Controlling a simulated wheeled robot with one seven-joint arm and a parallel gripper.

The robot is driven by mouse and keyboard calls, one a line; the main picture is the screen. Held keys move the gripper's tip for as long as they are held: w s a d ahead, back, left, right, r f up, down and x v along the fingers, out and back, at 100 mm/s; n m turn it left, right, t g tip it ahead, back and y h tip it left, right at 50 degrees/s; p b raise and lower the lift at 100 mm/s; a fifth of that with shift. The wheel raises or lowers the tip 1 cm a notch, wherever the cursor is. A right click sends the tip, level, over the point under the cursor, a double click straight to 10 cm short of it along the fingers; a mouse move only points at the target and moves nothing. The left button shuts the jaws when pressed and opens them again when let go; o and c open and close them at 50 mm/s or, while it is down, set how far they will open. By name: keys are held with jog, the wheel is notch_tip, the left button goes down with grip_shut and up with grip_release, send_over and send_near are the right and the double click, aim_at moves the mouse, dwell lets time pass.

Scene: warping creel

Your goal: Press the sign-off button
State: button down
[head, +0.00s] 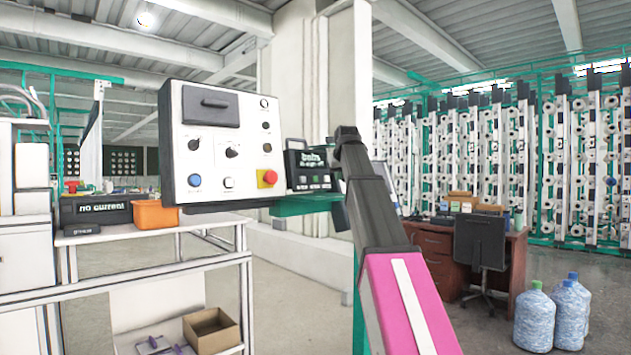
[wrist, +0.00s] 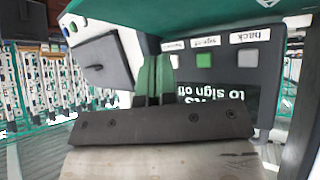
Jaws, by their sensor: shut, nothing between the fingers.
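The sign-off button is a green square (wrist: 204,61) in the wrist view, beside a white label (wrist: 208,42) that appears upside down. It sits on a dark terminal (wrist: 264,75) whose screen (wrist: 225,100) reads partly "to sign off". In the head view the terminal (head: 297,158) stands right of the white control box. My gripper (wrist: 156,60) shows in the wrist view as two dark green fingers shut together, empty. Its tips are left of the green button, near a pale button (wrist: 174,61); contact cannot be told. In the head view my arm hides the gripper.
A grey-white button (wrist: 248,57) labelled "back" lies right of the green one. The control box (head: 220,150) has a red knob and several buttons. A green bracket (head: 300,205) is below the terminal. A cart with an orange bin (head: 156,215) stands left; a desk and bottles stand right.

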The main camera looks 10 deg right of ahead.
jog(key=shift+w+a, duration=0.1)
jog(key=shift+w, duration=0.1)
jog(key=shift+w+a+f, duration=0.25)
jog(key=shift+w+a, duration=0.55)
jog(key=shift+w, duration=0.3)
jog(key=shift+w+a+f, duration=0.3)
jog(key=shift+w+a, duration=0.55)
jog(key=shift+w, duration=0.3)
jog(key=shift+w+a+f, duration=0.25)
jog(key=shift+w+a, duration=0.55)
jog(key=shift+w, duration=0.3)
jog(key=shift+w+a, duration=0.1)
jog(key=shift+w, duration=0.05)
jog(key=shift+w+a, duration=0.15)
jog(key=shift+w, duration=0.05)
jog(key=shift+w+a+f, duration=0.1)
jog(key=shift+w+a, duration=0.15)
jog(key=shift+w, duration=0.1)
dwell(0.6)
dwell(0.3)
jog(key=shift+s+d, duration=0.5)
jog(key=shift+s, duration=0.2)
jog(key=shift+s+d+r, duration=0.3)
jog(key=shift+s+d, duration=0.45)
jog(key=shift+s, duration=0.25)
jog(key=shift+s+d+r, duration=0.25)
jog(key=shift+s+d, duration=0.45)
jog(key=shift+s, duration=0.3)
